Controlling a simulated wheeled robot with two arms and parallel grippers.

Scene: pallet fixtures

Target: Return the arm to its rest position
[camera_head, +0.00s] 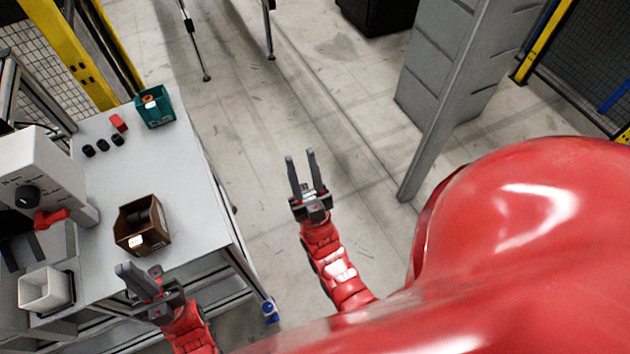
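My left gripper (139,268) is over the front edge of the grey workbench (190,170), in front of the brown bin. Its fingers look apart, with nothing seen between them. My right gripper (300,155) is right of the bench, above open floor. Its two fingers are spread and point away from me, with nothing between them. My red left arm (190,330) and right arm (335,270) both show from the wrist back.
On the bench are a brown bin (128,236) with dark parts, a teal bin (167,112), a red piece (119,123), several black pieces (103,146), a white container (45,289) and a machine (38,170). A grey cabinet (455,60) stands right. Floor between is clear.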

